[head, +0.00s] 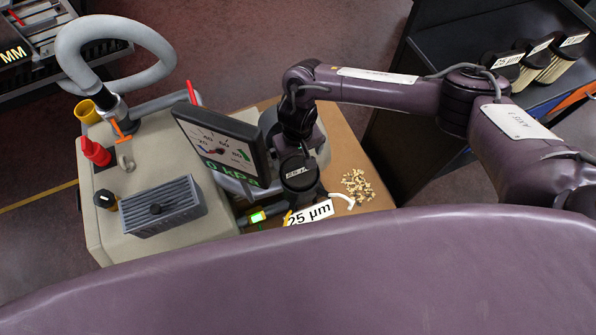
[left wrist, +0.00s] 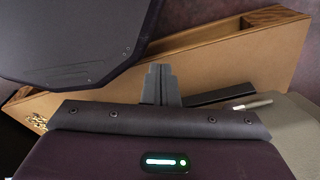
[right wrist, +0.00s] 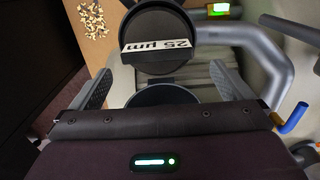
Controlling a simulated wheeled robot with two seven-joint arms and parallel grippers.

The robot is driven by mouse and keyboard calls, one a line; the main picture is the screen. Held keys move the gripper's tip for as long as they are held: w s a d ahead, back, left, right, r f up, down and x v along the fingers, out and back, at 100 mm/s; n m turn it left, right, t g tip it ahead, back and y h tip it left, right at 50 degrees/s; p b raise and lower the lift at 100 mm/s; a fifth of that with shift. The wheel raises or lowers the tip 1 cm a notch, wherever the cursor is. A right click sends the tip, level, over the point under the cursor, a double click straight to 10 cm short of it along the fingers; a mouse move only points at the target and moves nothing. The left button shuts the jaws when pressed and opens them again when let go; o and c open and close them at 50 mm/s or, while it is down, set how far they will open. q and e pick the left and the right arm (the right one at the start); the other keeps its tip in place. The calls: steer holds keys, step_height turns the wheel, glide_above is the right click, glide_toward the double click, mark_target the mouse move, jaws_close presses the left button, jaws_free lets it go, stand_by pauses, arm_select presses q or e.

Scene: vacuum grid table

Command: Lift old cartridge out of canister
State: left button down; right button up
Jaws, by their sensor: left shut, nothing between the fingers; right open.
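A dark round cap with a "25 µm" label (right wrist: 155,40) stands just beyond my right fingers in the right wrist view; the label (head: 310,212) also shows in the head view. I cannot tell whether it belongs to the old cartridge. My right gripper (right wrist: 163,82) is open and empty, its fingers either side of a dark round rim (right wrist: 160,95), partly hidden by the gripper body, perhaps the canister's. In the head view my right gripper (head: 300,196) is beside the gauge, its fingers largely hidden. My left gripper (left wrist: 160,84) is shut and empty, above the table.
The gauge panel (head: 222,145) reads 0 kPa and stands close left of my right wrist. A grey hose (head: 120,25), a ribbed grey box (head: 163,207) and a red knob (head: 95,151) are further left. Pale pellets (head: 358,186) lie to the right. Labelled cartridges (head: 538,62) sit on a shelf.

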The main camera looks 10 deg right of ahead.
mark_target(299, 165)
steer(key=shift+s+d+f, duration=0.1)
steer(key=shift+s+f, duration=0.05)
steer(key=shift+f, duration=0.3)
steer(key=shift+s+d+f, duration=0.1)
steer(key=shift+s+f, duration=0.05)
steer(key=shift+f, duration=0.3)
step_height(299, 165, down, 4)
steer(key=shift+w+r, duration=0.1)
steer(key=shift+r, duration=0.05)
steer(key=c, duration=1.3)
arm_select(q)
steer(key=shift+s, duration=0.8)
arm_select(e)
steer(key=shift+c, duration=0.7)
